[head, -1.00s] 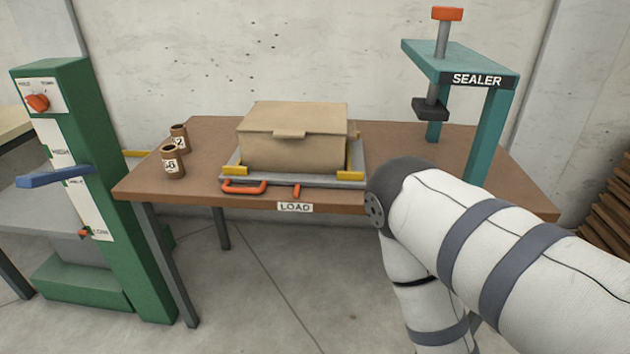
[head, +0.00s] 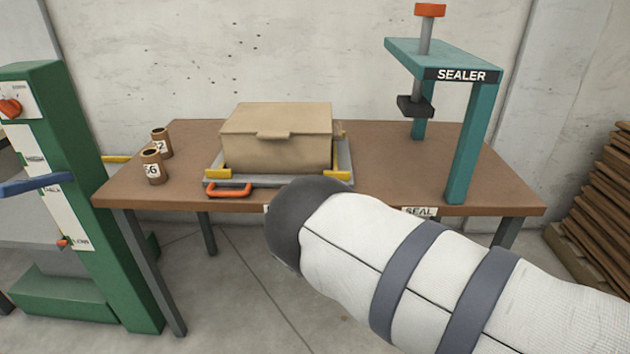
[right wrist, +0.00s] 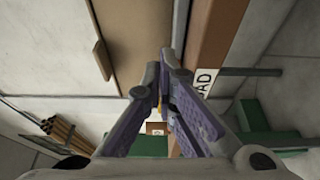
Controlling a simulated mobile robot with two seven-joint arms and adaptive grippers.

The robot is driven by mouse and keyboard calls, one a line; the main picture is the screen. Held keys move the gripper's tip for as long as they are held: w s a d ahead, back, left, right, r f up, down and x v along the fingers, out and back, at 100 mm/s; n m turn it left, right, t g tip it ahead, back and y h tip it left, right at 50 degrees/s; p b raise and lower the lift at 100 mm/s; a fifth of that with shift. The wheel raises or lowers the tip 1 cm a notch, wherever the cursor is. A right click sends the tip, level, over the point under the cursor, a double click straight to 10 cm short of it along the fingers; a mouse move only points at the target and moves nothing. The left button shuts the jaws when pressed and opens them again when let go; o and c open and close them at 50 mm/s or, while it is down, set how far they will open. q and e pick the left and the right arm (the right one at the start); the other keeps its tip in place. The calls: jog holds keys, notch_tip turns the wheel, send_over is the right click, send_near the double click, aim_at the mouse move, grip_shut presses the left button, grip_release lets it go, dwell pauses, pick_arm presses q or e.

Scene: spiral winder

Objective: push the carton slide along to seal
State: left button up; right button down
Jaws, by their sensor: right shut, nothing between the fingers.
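A closed tan carton (head: 275,140) with a front flap sits on a grey slide (head: 345,158) with yellow corner pieces. The slide is at the left-middle of the brown table (head: 405,180). An orange handle (head: 229,189) sticks out at its front left. My right arm crosses the head view and hides the slide's front right; its gripper is hidden there. In the right wrist view the right gripper (right wrist: 162,75) is shut and empty, close to the carton (right wrist: 130,35) and the table's front edge. The left gripper is out of view.
The teal sealer (head: 465,150) stands at the table's right, with a SEAL label (head: 419,211) on the front edge. Two brown tubes (head: 153,167) stand at the left. A green machine (head: 85,200) stands left of the table. The tabletop between slide and sealer is clear.

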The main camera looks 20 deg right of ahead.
jog(key=w+b, duration=0.1)
jog(key=w, duration=0.2)
jog(key=w+b, duration=0.1)
jog(key=w, duration=0.2)
jog(key=w+d+f+b, duration=0.1)
jog(key=w, duration=0.2)
jog(key=d, duration=0.1)
jog(key=d+r, duration=0.1)
jog(key=d+p, duration=0.1)
jog(key=shift+s+r, duration=0.2)
jog(key=shift+r, duration=0.05)
jog(key=shift+s+d+f, duration=0.1)
jog(key=shift+s+d, duration=0.05)
jog(key=shift+d, duration=0.15)
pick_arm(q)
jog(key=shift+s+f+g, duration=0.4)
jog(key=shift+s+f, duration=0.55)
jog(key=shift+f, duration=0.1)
pick_arm(e)
jog(key=shift+s+d+f, duration=0.1)
jog(key=shift+f, duration=0.1)
